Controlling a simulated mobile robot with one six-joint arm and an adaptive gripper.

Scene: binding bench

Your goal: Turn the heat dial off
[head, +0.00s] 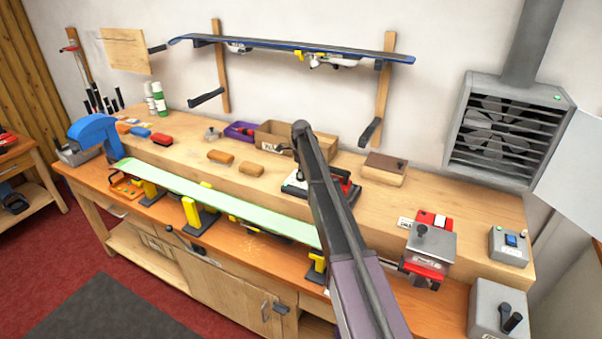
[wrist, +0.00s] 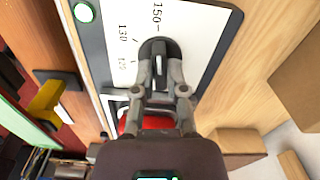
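The heat dial (wrist: 159,49) is a round black knob on a white panel with a printed scale (wrist: 123,33). The marks 150 and 130 are readable, and a lower mark is partly covered. My gripper (wrist: 160,77) reaches over the dial, its two fingertips close together on either side of the raised grip. The dial's pointer side is partly hidden by the fingers.
A green-lit button (wrist: 83,12) sits beside the panel. A cardboard box (head: 275,138) and a brown-topped block (head: 385,168) stand behind. A grey vise-like device (head: 430,245) is to the right.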

